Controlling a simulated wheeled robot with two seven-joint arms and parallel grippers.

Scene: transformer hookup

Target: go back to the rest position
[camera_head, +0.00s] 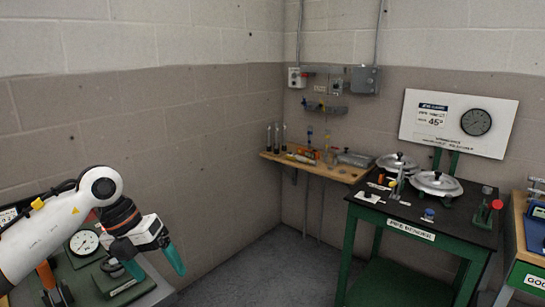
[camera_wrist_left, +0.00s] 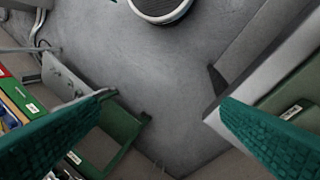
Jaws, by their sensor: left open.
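My left gripper (camera_head: 158,264) comes in from the left with its two teal fingers pointing down, over the bench at the lower left. The fingers are spread apart and nothing shows between them. In the left wrist view, the teal fingers of the left gripper (camera_wrist_left: 163,103) stand wide apart over bare grey floor (camera_wrist_left: 165,65). My right gripper shows in neither view.
A bench with a round gauge (camera_head: 84,242) stands beneath my left arm. A green table labelled pipe bender (camera_head: 410,229) stands to the right. A wooden wall shelf (camera_head: 330,168) holds tools in the corner. Open floor (camera_head: 260,268) lies between.

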